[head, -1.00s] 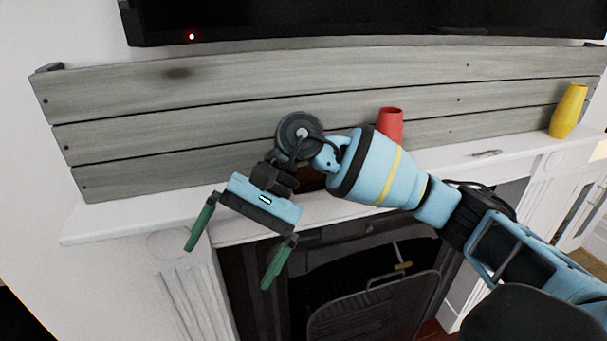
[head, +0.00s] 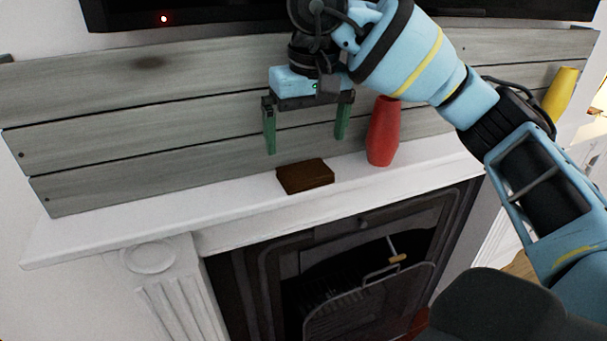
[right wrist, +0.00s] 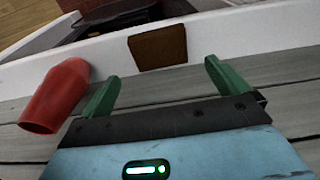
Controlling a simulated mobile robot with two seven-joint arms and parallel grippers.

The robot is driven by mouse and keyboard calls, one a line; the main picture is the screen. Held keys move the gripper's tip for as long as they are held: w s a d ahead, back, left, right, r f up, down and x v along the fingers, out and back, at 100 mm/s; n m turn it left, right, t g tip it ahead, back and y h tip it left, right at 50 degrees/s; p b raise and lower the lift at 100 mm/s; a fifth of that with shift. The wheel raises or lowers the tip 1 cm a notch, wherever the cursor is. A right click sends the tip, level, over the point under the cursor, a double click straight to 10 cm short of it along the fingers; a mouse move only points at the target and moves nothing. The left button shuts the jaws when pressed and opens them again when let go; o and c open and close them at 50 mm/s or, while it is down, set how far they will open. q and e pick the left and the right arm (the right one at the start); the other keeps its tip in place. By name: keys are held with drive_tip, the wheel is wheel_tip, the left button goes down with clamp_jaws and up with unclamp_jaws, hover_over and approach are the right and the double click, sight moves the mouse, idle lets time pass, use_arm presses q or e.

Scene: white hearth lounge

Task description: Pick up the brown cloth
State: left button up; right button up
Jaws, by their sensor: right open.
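The brown cloth (head: 305,177) is a small, dark, folded block lying on the white mantel shelf (head: 130,222). It also shows in the right wrist view (right wrist: 158,48), beyond and between the fingertips. My right gripper (head: 306,146) is open and empty. Its green fingers point down, above the cloth and apart from it, in front of the grey planks. The right gripper's fingers also show in the right wrist view (right wrist: 164,72). My left gripper is not in view.
A red vase (head: 383,132) stands on the mantel just right of the cloth; it also shows in the right wrist view (right wrist: 56,97). A yellow vase (head: 560,93) stands farther right. Grey planks (head: 90,130) back the shelf. A dark fireplace (head: 330,275) lies below. The shelf left of the cloth is clear.

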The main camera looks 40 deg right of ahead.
sight(305, 170)
drive_tip(key=shift+w+f, duration=0.25)
drive_tip(key=shift+f, duration=0.9)
wheel_tip(305, 170, down, 4)
drive_tip(key=shift+w+d+f, duration=0.15)
drive_tip(key=c, duration=0.9)
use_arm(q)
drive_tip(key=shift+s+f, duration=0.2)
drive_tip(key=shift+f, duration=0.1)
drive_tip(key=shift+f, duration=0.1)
